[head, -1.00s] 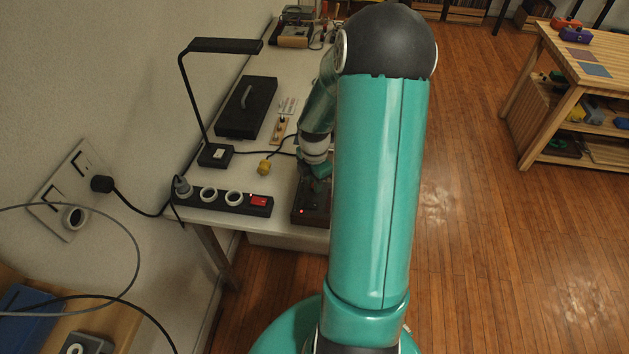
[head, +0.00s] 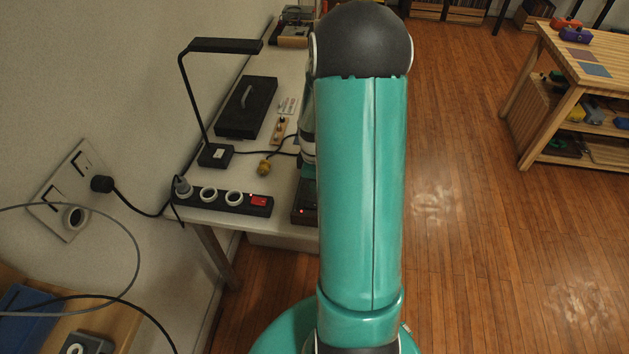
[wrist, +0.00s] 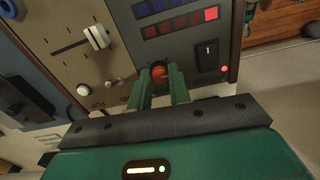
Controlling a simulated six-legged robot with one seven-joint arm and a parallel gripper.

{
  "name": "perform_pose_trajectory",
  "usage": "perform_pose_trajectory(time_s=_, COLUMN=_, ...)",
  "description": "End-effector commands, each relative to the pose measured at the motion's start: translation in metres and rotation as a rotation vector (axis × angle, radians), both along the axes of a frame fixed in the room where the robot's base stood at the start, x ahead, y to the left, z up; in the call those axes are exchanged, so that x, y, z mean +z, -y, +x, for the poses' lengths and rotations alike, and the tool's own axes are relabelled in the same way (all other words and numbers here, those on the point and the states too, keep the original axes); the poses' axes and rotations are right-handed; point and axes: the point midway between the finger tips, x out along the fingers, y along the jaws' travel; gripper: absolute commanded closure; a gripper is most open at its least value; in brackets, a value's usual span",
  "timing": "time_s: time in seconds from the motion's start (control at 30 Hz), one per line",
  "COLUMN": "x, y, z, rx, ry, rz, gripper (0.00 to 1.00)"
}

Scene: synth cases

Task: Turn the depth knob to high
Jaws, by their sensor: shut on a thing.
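In the wrist view a control panel (wrist: 128,55) fills the upper part. An orange-red round knob (wrist: 159,71) sits at the panel's lower edge, between the two green fingertips of my gripper (wrist: 161,80). My gripper is shut on this knob. No label is legible beside it, and the knob's setting cannot be read. In the head view the dark device with a red light (head: 303,211) shows only partly at the table's front edge. My arm hides the rest of it and my gripper there.
The panel also carries a white slider (wrist: 97,36), a white round knob (wrist: 83,89), a small metal toggle (wrist: 114,82) and a black rocker switch (wrist: 207,54). A power strip (head: 222,199), lamp (head: 215,154) and black case (head: 246,107) stand left of my arm.

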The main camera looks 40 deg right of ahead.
Motion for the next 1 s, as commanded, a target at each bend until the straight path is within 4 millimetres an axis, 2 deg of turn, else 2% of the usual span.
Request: perform_pose_trajectory(time_s=1.0, x=0.0010, y=-0.0003, z=0.0011, rx=-0.964, ry=0.002, rz=-0.001, gripper=1.00)
